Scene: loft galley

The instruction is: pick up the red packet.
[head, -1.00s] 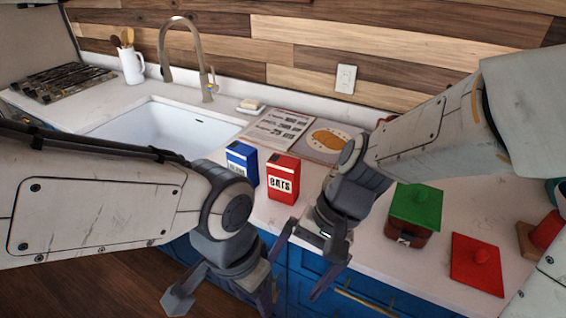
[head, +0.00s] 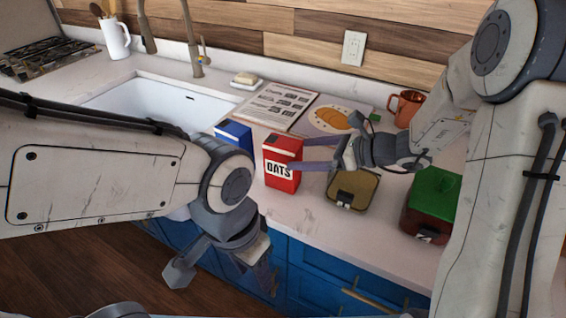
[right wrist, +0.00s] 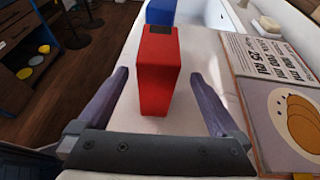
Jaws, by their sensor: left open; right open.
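The red packet (head: 283,163), lettered OATS, stands upright on the white counter, in front of the open pages and right of a blue packet (head: 233,136). My right gripper (head: 306,155) is open, its fingers pointing left at the packet's right side. In the right wrist view the red packet (right wrist: 158,72) stands between the two open fingers (right wrist: 160,82), with a gap on each side. The blue packet (right wrist: 161,12) shows behind it there. My left gripper (head: 222,268) is open and empty, low in front of the blue cabinets; the left arm partly hides the blue packet.
A tan canister (head: 352,188) stands under my right gripper and a green-lidded pot (head: 432,205) is further right. A copper mug (head: 406,107) is behind. The sink (head: 150,115) lies left; the counter in front of the red packet is clear.

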